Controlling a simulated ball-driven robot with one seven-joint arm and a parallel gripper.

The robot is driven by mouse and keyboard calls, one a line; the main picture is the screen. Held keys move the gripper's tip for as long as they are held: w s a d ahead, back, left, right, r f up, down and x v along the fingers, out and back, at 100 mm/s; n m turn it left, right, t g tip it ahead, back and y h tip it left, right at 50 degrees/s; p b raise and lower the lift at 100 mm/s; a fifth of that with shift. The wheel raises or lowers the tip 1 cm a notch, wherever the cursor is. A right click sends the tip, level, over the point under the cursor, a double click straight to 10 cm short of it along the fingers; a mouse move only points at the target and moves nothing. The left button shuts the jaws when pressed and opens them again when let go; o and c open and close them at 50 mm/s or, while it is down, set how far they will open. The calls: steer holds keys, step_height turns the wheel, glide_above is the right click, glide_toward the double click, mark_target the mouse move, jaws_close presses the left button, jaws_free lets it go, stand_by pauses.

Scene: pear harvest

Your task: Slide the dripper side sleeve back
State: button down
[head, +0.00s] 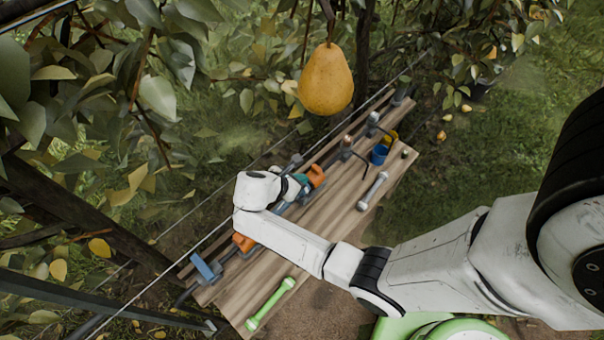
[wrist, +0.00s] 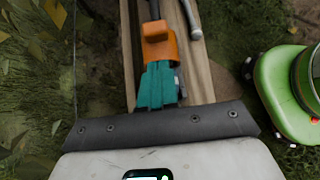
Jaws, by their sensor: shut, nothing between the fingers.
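An orange sleeve-like part (head: 316,175) lies along the dark line on the wooden bench. It shows in the wrist view (wrist: 158,48) just beyond my fingers. A second orange part (head: 243,242) sits nearer along the same line, beside my arm. I cannot tell for certain which one is the dripper side sleeve. My gripper (head: 299,180) has teal fingers that are together and empty, close to the far orange part. In the wrist view the fingers (wrist: 157,86) overlap its near end, so I cannot tell whether they touch. My wrist hides part of the line.
A green bar (head: 270,303) and a grey bar (head: 372,191) lie on the wooden bench (head: 340,215). A blue cup (head: 379,154) stands towards the far end; a blue block (head: 205,267) sits near. A pear (head: 326,80) hangs above. Wires and branches run along the left.

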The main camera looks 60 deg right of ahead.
steer(key=b+v, duration=0.1)
steer(key=v, duration=0.9)
steer(key=shift+a, duration=0.25)
